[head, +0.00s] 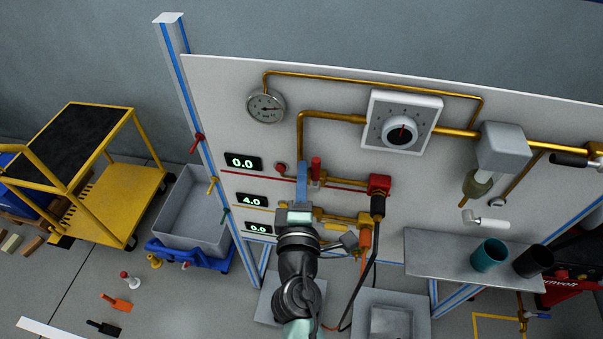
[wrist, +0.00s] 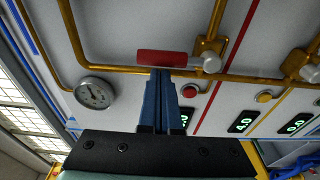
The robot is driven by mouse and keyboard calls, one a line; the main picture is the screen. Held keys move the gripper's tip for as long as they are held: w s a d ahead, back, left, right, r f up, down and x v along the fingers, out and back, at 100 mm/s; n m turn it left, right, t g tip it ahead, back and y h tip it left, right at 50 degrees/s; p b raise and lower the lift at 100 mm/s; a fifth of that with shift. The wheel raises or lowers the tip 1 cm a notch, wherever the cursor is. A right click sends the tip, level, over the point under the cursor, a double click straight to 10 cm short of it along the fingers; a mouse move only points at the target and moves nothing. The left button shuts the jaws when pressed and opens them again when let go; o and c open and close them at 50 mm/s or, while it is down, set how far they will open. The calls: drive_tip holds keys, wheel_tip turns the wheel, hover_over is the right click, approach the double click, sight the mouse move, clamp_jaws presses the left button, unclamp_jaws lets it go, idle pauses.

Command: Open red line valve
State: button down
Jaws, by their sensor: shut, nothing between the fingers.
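The red valve handle (head: 316,168) is on the white panel, at the horizontal red line. In the head view it points up, across that line. In the wrist view the red handle (wrist: 160,57) lies crosswise just beyond my fingertips, joined to a metal hub (wrist: 208,62) on its right. My gripper (head: 302,166) is shut and empty, its blue fingers beside the handle on its left in the head view. In the wrist view the closed fingertips (wrist: 161,72) reach the handle's lower edge. I cannot tell whether they touch it.
A gauge (head: 266,107) and a regulator dial (head: 400,130) are above. Displays read 0.0 (head: 243,162), 4.0 (head: 252,200) and 0.0 (head: 258,228). Brass pipes and a red connector block (head: 379,185) stand out from the panel. A shelf (head: 440,258) with cups is at right.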

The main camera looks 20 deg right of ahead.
drive_tip(key=shift+s+d+m+b, duration=0.25)
drive_tip(key=shift+d+m+b, duration=0.15)
drive_tip(key=shift+m+b, duration=0.5)
drive_tip(key=shift+s+d+m+h+b, duration=0.35)
drive_tip(key=shift+d+m+b, duration=0.15)
drive_tip(key=shift+m+b, duration=0.6)
drive_tip(key=s+d+f+m+h+b, duration=0.2)
drive_tip(key=s+d+f+m+b, duration=0.1)
drive_tip(key=m+b, duration=1.1)
drive_tip(key=d+b, duration=0.1)
drive_tip(key=b, duration=0.2)
drive_tip(key=shift+d+f+m, duration=0.3)
drive_tip(key=shift+d+f, duration=0.05)
drive_tip(key=shift+s, duration=0.15)
